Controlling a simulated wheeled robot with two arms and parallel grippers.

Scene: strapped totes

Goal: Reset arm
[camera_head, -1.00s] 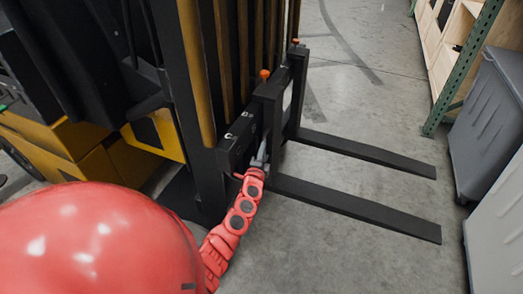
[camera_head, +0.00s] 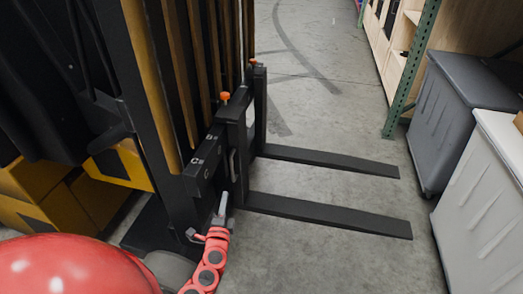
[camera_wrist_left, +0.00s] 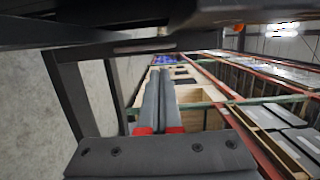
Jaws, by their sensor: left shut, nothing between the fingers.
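My left gripper (camera_head: 223,203) shows at the end of my red arm, low and left of centre in the head view. Its grey fingers lie together, with nothing between them. It appears in front of the lower part of the forklift's black carriage (camera_head: 203,168); whether it touches cannot be told. In the left wrist view the two long grey fingers (camera_wrist_left: 160,80) lie side by side, empty. My right gripper is in neither view.
Two black forks (camera_head: 330,212) reach right over the concrete floor (camera_head: 320,105). A dark grey lidded tote (camera_head: 448,120) and a lighter one (camera_head: 488,205) stand at right. Shelving with a green post (camera_head: 412,68) is behind. Floor between forks and totes is clear.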

